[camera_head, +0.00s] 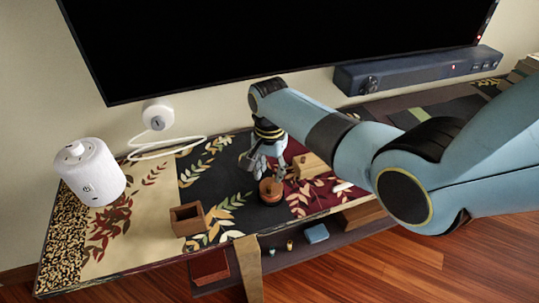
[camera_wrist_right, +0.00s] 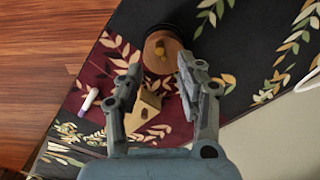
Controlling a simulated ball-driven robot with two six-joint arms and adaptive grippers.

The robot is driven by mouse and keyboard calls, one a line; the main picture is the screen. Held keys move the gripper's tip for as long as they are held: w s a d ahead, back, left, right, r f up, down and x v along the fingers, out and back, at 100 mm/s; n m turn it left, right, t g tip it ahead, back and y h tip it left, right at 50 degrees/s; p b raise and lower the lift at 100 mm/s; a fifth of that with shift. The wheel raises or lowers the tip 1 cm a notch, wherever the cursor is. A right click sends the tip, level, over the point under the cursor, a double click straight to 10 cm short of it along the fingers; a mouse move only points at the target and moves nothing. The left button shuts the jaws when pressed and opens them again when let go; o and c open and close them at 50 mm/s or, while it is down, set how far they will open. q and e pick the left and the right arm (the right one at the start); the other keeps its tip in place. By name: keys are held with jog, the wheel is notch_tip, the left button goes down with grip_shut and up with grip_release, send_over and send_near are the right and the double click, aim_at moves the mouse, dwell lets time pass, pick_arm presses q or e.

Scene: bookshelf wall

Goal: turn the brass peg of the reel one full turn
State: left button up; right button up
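The reel (camera_head: 271,191) is a round wooden piece on the dark part of the patterned table runner. In the right wrist view the reel (camera_wrist_right: 160,38) lies just beyond my fingertips, and its small brass peg (camera_wrist_right: 160,51) stands on its face, off the centre. In the head view I cannot clearly make out the peg. My right gripper (camera_head: 266,172) reaches down just above the reel. In the wrist view the right gripper (camera_wrist_right: 160,68) is open and empty, its fingers apart with the peg showing between and beyond the tips. My left gripper is in neither view.
A wooden block (camera_wrist_right: 143,112) with a hole lies close to the reel. A white marker (camera_wrist_right: 89,101) lies beyond it. An open wooden box (camera_head: 187,219) stands near the front edge. A white speaker (camera_head: 91,172) stands left; a soundbar (camera_head: 420,70) is at the back right.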

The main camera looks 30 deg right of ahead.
aim_at(270, 187)
notch_tip(270, 187, up, 6)
jog(key=shift+f, duration=0.1)
dwell(0.4)
